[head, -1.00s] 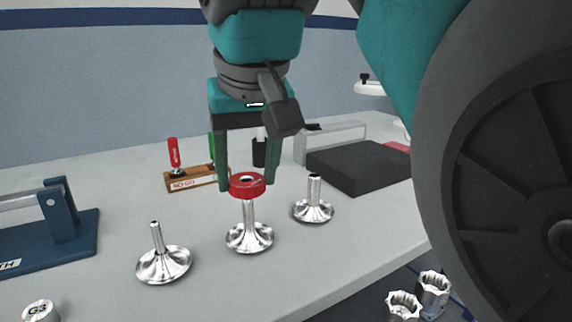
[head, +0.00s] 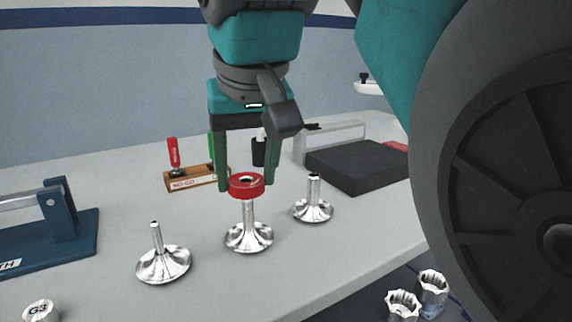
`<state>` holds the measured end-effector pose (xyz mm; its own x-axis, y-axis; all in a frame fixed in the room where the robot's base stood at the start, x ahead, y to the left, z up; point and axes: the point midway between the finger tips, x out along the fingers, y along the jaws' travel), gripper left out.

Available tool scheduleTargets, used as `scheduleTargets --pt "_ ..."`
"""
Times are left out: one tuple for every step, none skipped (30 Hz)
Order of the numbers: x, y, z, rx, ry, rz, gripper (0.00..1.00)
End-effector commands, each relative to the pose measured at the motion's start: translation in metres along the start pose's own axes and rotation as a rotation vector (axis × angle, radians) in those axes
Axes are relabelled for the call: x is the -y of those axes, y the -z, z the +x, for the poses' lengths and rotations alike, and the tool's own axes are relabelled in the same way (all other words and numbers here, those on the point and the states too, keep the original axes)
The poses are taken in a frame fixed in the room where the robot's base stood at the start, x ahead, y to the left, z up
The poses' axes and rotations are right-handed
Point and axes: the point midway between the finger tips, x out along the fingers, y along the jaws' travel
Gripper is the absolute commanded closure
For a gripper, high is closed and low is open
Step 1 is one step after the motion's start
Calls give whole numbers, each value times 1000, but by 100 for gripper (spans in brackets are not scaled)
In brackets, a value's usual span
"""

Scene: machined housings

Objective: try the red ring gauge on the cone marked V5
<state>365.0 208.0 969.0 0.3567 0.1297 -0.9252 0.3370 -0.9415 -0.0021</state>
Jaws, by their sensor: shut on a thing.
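The red ring gauge (head: 247,186) is between the two green fingers of my gripper (head: 247,184), which is shut on it. The ring is level and sits at the top of the middle metal cone (head: 249,237), in line with its stem. I cannot tell whether the stem tip is inside the ring or just behind or below it. Two similar cones stand on the bench, one at the left (head: 164,264) and one at the right (head: 313,210). No V5 marking can be read on any cone.
A wooden NO-GO rack (head: 196,179) with red and green handled gauges stands behind the ring. A dark block (head: 358,165) lies back right, a blue fixture (head: 62,225) at left, and a G3 part (head: 40,311) front left. Fluted metal parts (head: 403,306) sit low at right.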

Motion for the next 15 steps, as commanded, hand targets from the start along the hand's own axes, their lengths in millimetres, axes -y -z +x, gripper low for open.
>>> scheduleTargets --pt "2 -1 -3 -9 -4 -4 100" --pt "2 -1 -3 -9 -5 -4 100" --pt "2 -1 -3 -9 -5 -4 100" --pt "2 -1 -3 -9 -5 -4 100" --pt "2 -1 -4 -10 -5 -4 100" --pt "2 -1 -3 -10 -5 -4 100" --pt "2 -1 -3 -10 -5 -4 100" --pt "2 -1 -3 -10 -5 -4 100" --pt "2 -2 -3 -10 -6 -4 100" --pt "2 -2 -2 -10 -6 -4 100" --pt "2 -2 -2 -11 -6 -5 100" --pt "2 -2 -1 -11 -6 -5 100" --pt "2 -3 -1 -11 -6 -5 100" --pt "2 -3 0 -11 -6 -5 100" --pt "2 -3 0 -11 -6 -5 100"
